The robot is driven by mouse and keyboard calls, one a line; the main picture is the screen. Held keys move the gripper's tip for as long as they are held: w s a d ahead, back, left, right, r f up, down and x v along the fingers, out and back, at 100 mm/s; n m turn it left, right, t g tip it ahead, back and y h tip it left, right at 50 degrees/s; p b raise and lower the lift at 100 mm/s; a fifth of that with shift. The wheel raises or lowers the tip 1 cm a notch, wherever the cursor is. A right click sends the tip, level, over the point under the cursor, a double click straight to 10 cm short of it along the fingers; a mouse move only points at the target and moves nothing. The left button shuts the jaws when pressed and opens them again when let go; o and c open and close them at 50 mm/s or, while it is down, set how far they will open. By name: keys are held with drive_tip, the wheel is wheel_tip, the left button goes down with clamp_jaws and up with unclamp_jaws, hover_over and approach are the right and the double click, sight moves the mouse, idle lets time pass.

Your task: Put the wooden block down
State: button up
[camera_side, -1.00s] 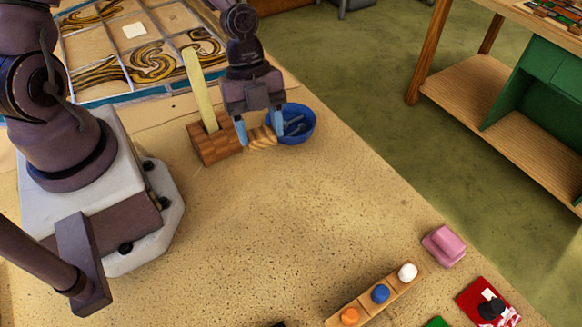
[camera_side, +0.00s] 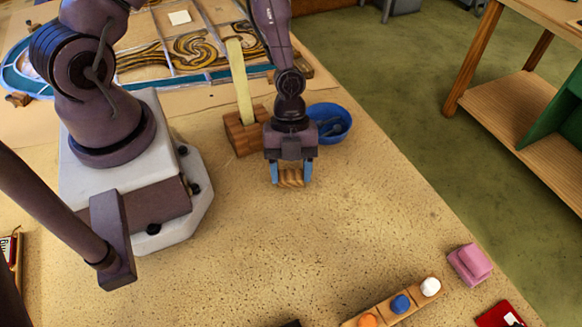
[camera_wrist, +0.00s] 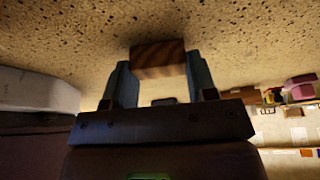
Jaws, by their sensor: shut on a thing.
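My gripper (camera_side: 291,174) points down over the tan speckled tabletop (camera_side: 260,245), with its two blue fingers shut on a striped wooden block (camera_side: 291,178). In the wrist view the block (camera_wrist: 158,58) sits between the fingertips, with the speckled surface behind it. I cannot tell whether the block's underside touches the table or hangs a little above it.
A brown wooden holder (camera_side: 240,133) with an upright pale stick (camera_side: 240,80) stands just behind left of my gripper. A blue bowl (camera_side: 330,122) stands behind right. The leaded panel (camera_side: 190,45) lies at the back. A pink block (camera_side: 469,264) and a wooden strip with coloured knobs (camera_side: 400,302) lie front right. The table middle is clear.

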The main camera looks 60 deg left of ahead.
drive_tip(key=o, duration=0.9)
drive_tip(key=shift+f, duration=0.1)
drive_tip(key=a+r+n+t+y, duration=0.1)
drive_tip(key=a+r+n+y, duration=0.45)
drive_tip(key=r, duration=1.15)
drive_tip(key=s+a+r+n+t, duration=0.1)
drive_tip(key=s+r+n+t, duration=0.2)
drive_tip(key=r+n, duration=0.5)
drive_tip(key=s+a+r+n+t+h, duration=0.1)
drive_tip(key=s+r+n+t, duration=0.2)
drive_tip(key=r+n, duration=0.6)
drive_tip(key=shift+s+r, duration=0.2)
drive_tip(key=shift+s, duration=0.05)
drive_tip(key=shift+a, duration=0.1)
